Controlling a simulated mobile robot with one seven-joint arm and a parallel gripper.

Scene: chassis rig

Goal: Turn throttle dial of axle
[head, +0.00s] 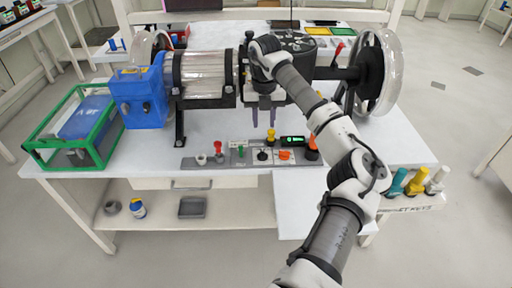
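My gripper (263,122) points down above the control strip (190,162) at the front of the table. Its two fingers stand apart with nothing visible between them. The strip carries a black round knob (262,155), an orange knob (285,155), a yellow knob (270,134), a red lever (218,148), a green switch (240,152) and a pale round knob (201,159). The labels are too small to read, so I cannot tell which is the throttle dial. The axle rig with its blue motor box (139,97) and clear wheel (391,75) stands behind.
A lit green display (292,140) sits on the strip, with an orange-red control (312,147) partly behind my arm. A green frame (40,133) stands at the left. Teal, yellow and white handles (417,183) stand at the right. The white tabletop (155,147) has bare areas.

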